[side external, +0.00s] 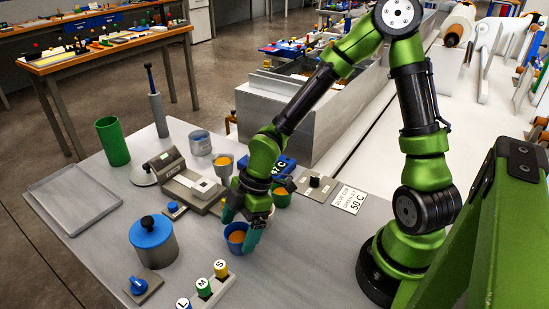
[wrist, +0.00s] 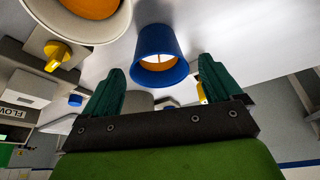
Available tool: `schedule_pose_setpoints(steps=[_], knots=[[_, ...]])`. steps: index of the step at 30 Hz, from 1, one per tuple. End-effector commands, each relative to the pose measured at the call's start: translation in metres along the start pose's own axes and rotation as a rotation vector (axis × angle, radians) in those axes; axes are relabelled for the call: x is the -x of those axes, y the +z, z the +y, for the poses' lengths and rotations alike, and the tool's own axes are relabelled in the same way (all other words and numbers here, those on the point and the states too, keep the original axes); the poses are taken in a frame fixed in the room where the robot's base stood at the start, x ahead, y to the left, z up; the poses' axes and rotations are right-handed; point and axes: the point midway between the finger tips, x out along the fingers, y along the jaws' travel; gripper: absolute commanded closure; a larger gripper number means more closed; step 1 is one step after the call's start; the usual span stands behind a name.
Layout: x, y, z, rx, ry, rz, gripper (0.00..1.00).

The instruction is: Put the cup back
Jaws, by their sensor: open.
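A small blue cup (side external: 237,241) with orange contents stands on the grey table in the side view. In the wrist view the blue cup (wrist: 158,42) shows its orange inside and sits between the fingers, toward their tips, with a gap on each side. My gripper (side external: 241,227) is open, pointing down at the cup, with one teal finger on each side of it. Both fingers show in the wrist view, where my gripper (wrist: 162,68) holds nothing. A green cup (side external: 281,197) stands just behind my gripper, partly hidden by it.
A pale cup with orange contents (side external: 223,162) stands behind the arm. A blue-lidded pot (side external: 154,243) is at left and S, M, L pegs (side external: 204,288) in front. Bare table lies right of my gripper.

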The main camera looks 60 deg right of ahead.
Motion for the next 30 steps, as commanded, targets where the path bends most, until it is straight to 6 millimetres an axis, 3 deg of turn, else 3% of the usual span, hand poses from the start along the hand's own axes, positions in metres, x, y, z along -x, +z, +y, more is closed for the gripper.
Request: schedule_pose_setpoints(steps=[12,30], knots=[[0.055,0.001,0.002,-0.004,0.007,-0.002,0.08],[0.104,0.001,0.0,-0.001,0.003,-0.005,0.08]])
